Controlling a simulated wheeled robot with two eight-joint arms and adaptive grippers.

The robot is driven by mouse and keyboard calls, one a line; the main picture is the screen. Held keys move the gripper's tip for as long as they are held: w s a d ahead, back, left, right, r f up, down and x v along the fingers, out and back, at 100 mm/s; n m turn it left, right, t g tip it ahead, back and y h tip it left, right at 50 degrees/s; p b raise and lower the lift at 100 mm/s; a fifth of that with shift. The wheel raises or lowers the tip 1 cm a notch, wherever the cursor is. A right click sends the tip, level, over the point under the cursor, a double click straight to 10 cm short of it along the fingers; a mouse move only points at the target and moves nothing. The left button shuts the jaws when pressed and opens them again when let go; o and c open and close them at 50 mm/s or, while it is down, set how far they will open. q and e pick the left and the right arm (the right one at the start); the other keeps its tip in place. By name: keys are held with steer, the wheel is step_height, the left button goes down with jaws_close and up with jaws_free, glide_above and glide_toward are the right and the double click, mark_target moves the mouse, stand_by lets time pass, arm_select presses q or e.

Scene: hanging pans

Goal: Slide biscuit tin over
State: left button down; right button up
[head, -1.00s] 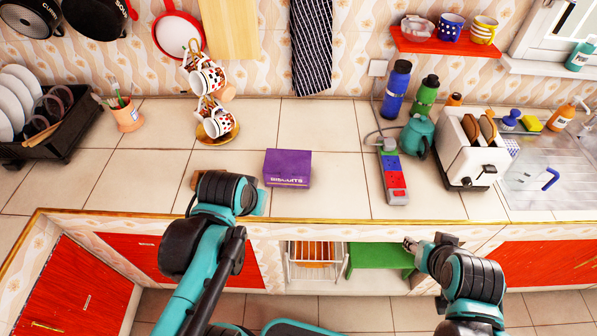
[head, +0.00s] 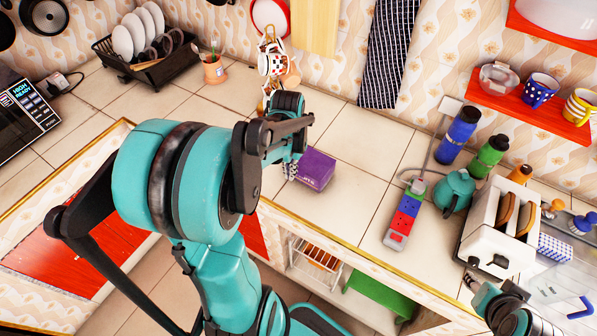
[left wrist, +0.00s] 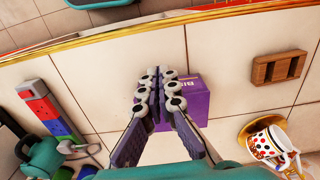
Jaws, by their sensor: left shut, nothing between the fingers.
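The biscuit tin, a purple box (head: 316,169), lies on the tiled counter left of the power strip. My left gripper (head: 291,166) is at the tin's left side in the head view, partly hidden by my own arm. In the left wrist view the two fingers (left wrist: 161,74) are close together with nothing held, and they cover part of the purple tin (left wrist: 190,97). I cannot tell whether they touch it. My right gripper (head: 471,284) is low at the right, partly in view; its jaws are too small to read.
A power strip (head: 406,212), teal kettle (head: 454,190) and toaster (head: 497,227) stand to the right. A mug stand (head: 271,60) is behind the gripper. A wooden block (left wrist: 278,68) lies near the counter edge. Counter between tin and strip is clear.

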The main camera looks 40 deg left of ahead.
mark_target(310, 168)
arm_select(q)
step_height(310, 168, down, 8)
steer(key=shift+r+b, duration=0.1)
steer(key=shift+b, duration=1.05)
steer(key=w, duration=0.3)
steer(key=shift+a+f, duration=0.25)
steer(key=shift+w, duration=0.5)
